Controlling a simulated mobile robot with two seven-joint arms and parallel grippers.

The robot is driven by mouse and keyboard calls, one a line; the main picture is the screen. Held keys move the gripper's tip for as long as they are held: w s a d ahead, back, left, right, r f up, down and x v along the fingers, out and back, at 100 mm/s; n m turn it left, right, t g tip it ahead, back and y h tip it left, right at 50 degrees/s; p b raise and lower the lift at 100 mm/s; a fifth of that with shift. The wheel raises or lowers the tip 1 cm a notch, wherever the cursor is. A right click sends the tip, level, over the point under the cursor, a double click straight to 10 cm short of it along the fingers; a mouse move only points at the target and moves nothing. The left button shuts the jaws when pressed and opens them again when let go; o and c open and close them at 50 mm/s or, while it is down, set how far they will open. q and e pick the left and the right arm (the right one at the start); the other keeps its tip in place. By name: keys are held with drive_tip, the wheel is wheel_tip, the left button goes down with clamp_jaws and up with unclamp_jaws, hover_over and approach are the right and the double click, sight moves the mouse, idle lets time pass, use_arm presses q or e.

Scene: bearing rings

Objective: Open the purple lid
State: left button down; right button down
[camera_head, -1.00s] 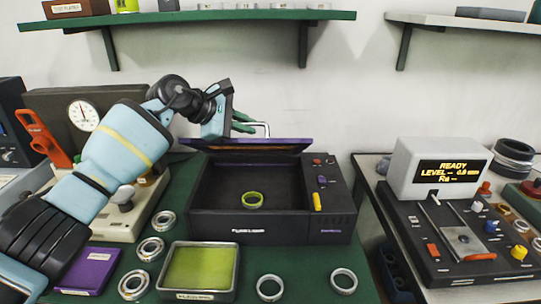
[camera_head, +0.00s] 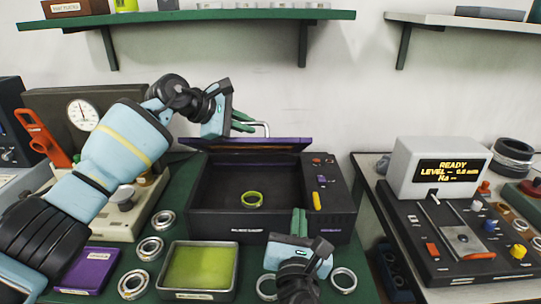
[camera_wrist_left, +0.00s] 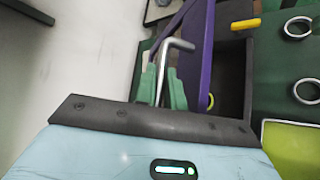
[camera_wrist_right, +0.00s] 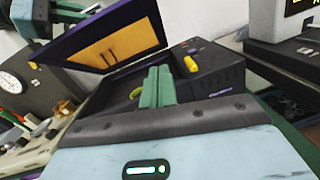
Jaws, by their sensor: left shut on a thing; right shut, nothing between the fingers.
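The purple lid (camera_head: 250,144) stands raised at the back of the black box (camera_head: 225,229); in the left wrist view the lid (camera_wrist_left: 198,50) shows edge-on. A grey metal handle (camera_wrist_left: 175,46) sticks out from it. My left gripper (camera_head: 243,124) is shut on this handle, behind and above the box. The open box holds one yellow-green ring (camera_head: 252,200) on its dark floor. My right gripper (camera_head: 299,222) is shut and empty at the front of the box, near its right part. In the right wrist view the lid's underside (camera_wrist_right: 110,48) shows an orange-brown panel.
A tray with a green pad (camera_head: 202,267) stands in front of the box, with several steel bearing rings (camera_head: 150,247) around it. A purple case (camera_head: 90,268) lies at the left front. A gauge unit stands left; a control console (camera_head: 450,215) stands on the right table.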

drive_tip(key=a+r+n+t+y, duration=0.1)
drive_tip(key=a+r+n+y, duration=0.15)
drive_tip(key=a, duration=0.35)
approach(270, 144)
drive_tip(key=w+f, duration=0.2)
drive_tip(key=w, duration=0.1)
drive_tip(key=shift+w+a+r+n+h, duration=0.1)
drive_tip(key=shift+w+r+n+h, duration=0.05)
drive_tip(key=shift+w+r, duration=0.5)
drive_tip(key=shift+w+r+n+h, duration=0.1)
drive_tip(key=shift+w+r, duration=0.4)
drive_tip(key=shift+r, duration=0.35)
